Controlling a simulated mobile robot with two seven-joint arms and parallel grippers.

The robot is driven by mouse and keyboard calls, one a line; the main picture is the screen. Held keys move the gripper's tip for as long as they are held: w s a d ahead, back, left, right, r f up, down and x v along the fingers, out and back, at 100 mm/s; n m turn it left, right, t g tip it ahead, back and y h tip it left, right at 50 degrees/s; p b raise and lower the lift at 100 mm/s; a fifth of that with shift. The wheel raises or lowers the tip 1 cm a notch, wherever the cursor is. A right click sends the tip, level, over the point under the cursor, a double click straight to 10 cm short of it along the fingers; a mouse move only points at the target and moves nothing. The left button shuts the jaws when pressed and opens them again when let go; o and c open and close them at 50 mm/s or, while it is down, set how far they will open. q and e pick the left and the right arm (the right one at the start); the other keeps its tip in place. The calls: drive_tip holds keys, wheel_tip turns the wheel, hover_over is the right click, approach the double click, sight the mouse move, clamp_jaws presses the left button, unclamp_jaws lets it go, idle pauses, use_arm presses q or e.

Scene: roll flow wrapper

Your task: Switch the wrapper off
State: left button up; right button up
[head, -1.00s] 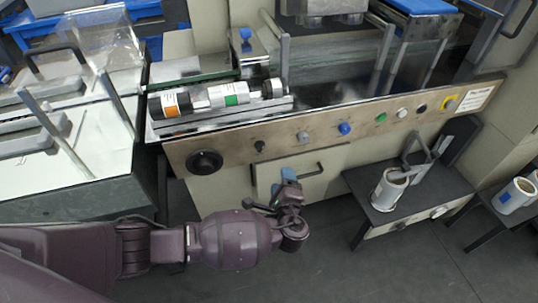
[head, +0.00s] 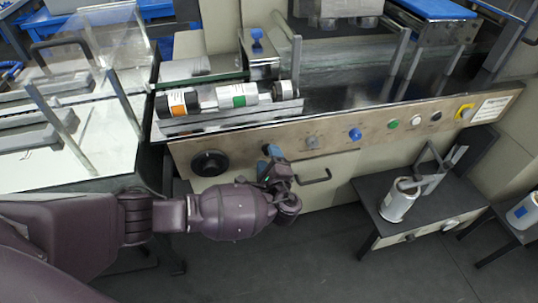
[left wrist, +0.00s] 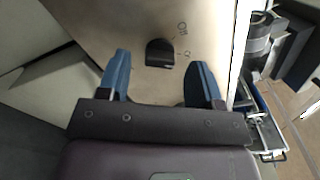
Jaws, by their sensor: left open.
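The wrapper's long front panel (head: 332,138) carries a row of controls. In the left wrist view a small black switch knob (left wrist: 160,52) sits on the beige panel (left wrist: 110,28), with an "Off" mark and another small mark at its right. My left gripper (head: 271,153) is in front of the panel, right of the large black dial (head: 210,163), and hides the switch in the head view. In the left wrist view the blue fingers of this gripper (left wrist: 161,66) are open, one on each side of the knob, with gaps to it. My right gripper is not in view.
Along the panel are a grey knob (head: 311,142), a blue button (head: 355,134), a green button (head: 393,123) and a yellow-backed switch (head: 464,112). A handle (head: 316,179) sticks out below the panel. Rollers (head: 238,95) lie above it. A side table (head: 372,215) stands at right.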

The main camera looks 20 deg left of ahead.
use_arm(q)
drive_tip(key=shift+x, duration=0.85)
drive_tip(key=c, duration=0.9)
drive_tip(key=shift+c, duration=0.2)
